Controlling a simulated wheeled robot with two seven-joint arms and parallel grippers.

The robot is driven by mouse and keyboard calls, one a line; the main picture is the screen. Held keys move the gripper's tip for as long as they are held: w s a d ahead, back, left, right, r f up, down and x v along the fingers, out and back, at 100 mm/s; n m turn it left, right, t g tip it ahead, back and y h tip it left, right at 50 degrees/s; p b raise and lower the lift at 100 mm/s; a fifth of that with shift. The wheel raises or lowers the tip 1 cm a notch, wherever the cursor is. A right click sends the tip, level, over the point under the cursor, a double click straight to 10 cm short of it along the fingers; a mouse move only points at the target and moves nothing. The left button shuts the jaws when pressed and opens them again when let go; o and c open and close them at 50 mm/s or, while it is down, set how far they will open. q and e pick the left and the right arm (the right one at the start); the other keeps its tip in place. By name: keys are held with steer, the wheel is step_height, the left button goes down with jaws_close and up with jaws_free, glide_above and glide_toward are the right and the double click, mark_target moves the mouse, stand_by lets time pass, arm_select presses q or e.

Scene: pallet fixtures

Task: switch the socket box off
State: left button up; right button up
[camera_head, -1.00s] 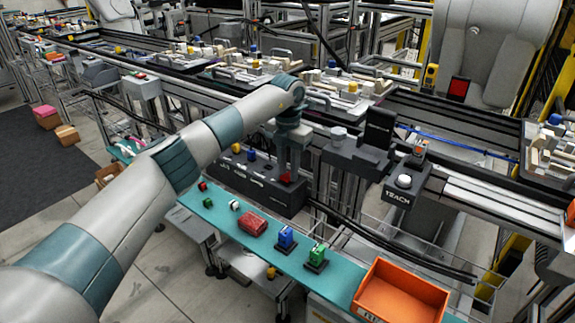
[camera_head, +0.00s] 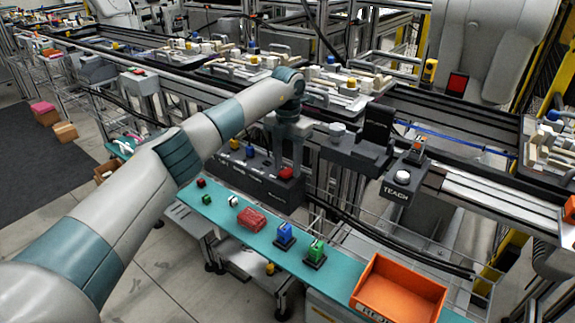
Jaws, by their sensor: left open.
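The socket box appears to be the long dark box (camera_head: 284,195) on the rail behind the teal shelf, with pale markings on its front. A yellow knob (camera_head: 235,145) and a blue knob (camera_head: 249,152) stand on its left part. A red switch (camera_head: 286,173) is at its right part. My left gripper (camera_head: 288,166) points down at the red switch, open, with its fingers at or just behind it. I cannot tell whether they touch it. The arm hides part of the box's left end. My right gripper is not in view.
The teal shelf (camera_head: 262,250) in front holds a red part (camera_head: 251,219), a blue part (camera_head: 285,235), a green part (camera_head: 315,251) and an orange bin (camera_head: 400,291). A TEACH button box (camera_head: 402,182) stands to the right. Conveyor rails run behind.

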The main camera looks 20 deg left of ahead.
mark_target(288, 171)
arm_select(q)
step_height(288, 171, up, 17)
stand_by(0.5)
steer(key=shift+f, duration=0.1)
